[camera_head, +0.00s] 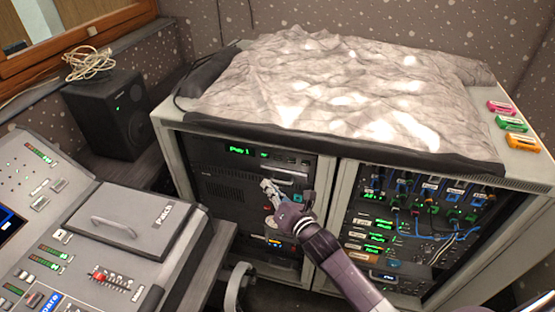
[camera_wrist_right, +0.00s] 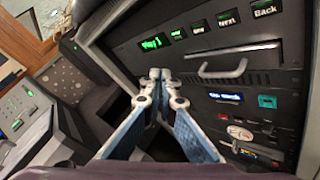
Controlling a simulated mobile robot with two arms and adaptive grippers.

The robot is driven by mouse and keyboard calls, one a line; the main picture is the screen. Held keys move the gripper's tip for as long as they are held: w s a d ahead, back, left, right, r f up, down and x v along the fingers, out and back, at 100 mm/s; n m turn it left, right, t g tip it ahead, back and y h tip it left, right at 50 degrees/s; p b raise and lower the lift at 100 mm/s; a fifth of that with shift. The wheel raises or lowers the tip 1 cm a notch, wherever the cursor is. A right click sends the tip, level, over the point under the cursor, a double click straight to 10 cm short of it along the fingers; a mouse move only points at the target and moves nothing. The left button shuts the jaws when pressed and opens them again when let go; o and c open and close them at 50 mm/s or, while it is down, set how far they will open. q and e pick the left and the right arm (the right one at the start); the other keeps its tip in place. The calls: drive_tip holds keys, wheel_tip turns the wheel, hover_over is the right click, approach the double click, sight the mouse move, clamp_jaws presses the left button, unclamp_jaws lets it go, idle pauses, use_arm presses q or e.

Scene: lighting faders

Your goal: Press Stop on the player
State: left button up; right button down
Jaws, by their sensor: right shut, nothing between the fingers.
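The player (camera_head: 218,151) is the top dark unit in the left rack bay, with a green display reading something like "Play 1". It also shows in the right wrist view (camera_wrist_right: 205,52), where a row of small green-lit labels runs right of the display (camera_wrist_right: 154,42). "Next" (camera_wrist_right: 228,18) and "Back" (camera_wrist_right: 265,8) are readable; the two smaller labels are not clear, so I cannot tell which is Stop. My right gripper (camera_head: 267,187) is shut and empty, in front of the rack, below the label row in the picture. Its fingertips (camera_wrist_right: 160,76) appear apart from the buttons.
A metal handle (camera_wrist_right: 222,66) sticks out below the labels, close to the right gripper. A mixing desk (camera_head: 65,235) and a speaker (camera_head: 110,118) stand at left. A right bay with cables (camera_head: 425,215) is beside the arm. A crumpled cloth (camera_head: 330,90) covers the rack top.

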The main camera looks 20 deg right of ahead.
drive_tip(key=b, duration=0.3)
approach(271, 157)
drive_tip(key=w+a+f, duration=0.1)
drive_tip(key=w+a, duration=0.2)
drive_tip(key=shift+w+d, duration=0.5)
drive_tip(key=shift+d, duration=0.05)
drive_tip(key=shift+b, duration=0.3)
idle(0.4)
drive_tip(key=shift+w+d, duration=0.2)
drive_tip(key=shift+w, duration=0.15)
drive_tip(key=shift+w+d, duration=0.2)
drive_tip(key=shift+w, duration=0.05)
idle(0.6)
drive_tip(key=shift+s+a, duration=0.1)
drive_tip(key=shift+s, duration=0.05)
drive_tip(key=shift+s+a, duration=0.35)
drive_tip(key=shift+s, duration=0.15)
drive_tip(key=shift+p, duration=0.3)
